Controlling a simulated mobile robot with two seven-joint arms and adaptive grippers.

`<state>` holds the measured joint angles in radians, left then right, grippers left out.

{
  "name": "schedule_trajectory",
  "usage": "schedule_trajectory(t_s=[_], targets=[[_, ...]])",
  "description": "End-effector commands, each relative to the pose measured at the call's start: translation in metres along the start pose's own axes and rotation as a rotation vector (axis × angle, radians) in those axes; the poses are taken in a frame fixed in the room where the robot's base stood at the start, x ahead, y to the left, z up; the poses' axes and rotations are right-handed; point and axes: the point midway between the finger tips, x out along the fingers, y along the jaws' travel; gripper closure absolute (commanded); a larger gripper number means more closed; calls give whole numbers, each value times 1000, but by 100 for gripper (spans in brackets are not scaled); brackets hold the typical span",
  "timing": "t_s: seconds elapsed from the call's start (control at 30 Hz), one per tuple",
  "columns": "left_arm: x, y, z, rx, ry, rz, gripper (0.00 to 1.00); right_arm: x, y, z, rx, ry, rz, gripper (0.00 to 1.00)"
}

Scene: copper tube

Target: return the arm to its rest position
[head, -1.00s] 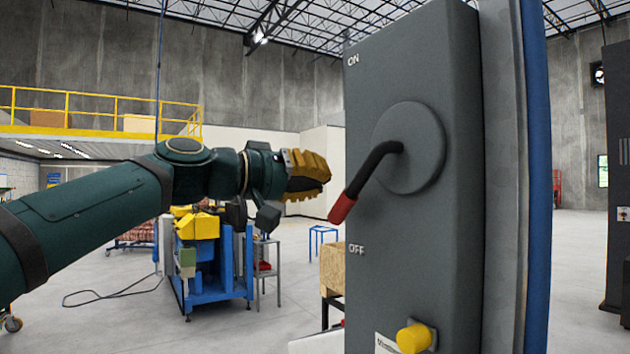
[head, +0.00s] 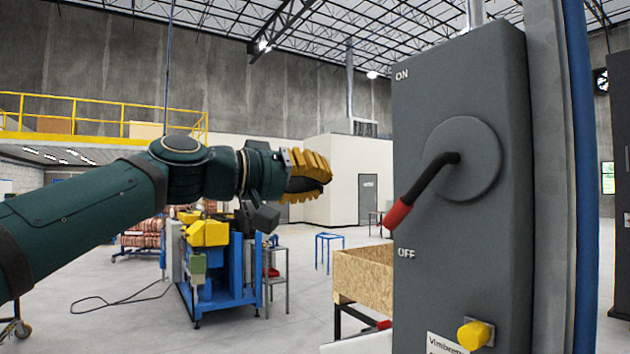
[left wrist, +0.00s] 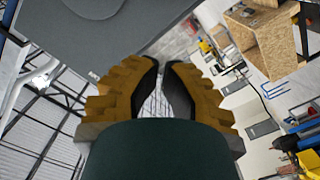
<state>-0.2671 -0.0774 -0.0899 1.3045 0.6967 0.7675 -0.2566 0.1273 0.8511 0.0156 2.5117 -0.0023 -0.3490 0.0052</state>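The grey switch box (head: 475,240) stands at the right of the head view, with ON printed above OFF. Its black lever (head: 435,180) turns on a round disc. The lever slants down to the left, and its red grip (head: 397,216) lies a little above the OFF mark. My left gripper (head: 328,176) is left of the lever, apart from it and empty. In the left wrist view its yellow fingers (left wrist: 163,68) converge, with their tips close together and a narrow gap between the dark pads. The box also shows there at top left (left wrist: 90,40). My right gripper is not in view.
A yellow button (head: 475,334) sticks out low on the box. A wooden crate (head: 365,272) stands behind the box's left side. A blue and yellow machine (head: 215,265) stands farther back, beneath my left arm in the picture. Open floor lies between them.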

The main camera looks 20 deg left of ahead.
Motion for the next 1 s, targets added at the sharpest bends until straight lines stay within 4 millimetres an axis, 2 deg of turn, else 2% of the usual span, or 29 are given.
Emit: schedule_trajectory(t_s=[0.67,0.77,0.83,0.97,1.0], targets=[[3,-2,2,-4,-4,-5,100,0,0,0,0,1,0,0],[18,-20,13,-20,-23,-38,100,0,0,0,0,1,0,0],[36,-44,28,-38,-47,-83,100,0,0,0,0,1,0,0],[77,-105,73,-80,-112,-195,100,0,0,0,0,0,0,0],[88,-126,89,-91,-132,-233,100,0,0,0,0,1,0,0]])
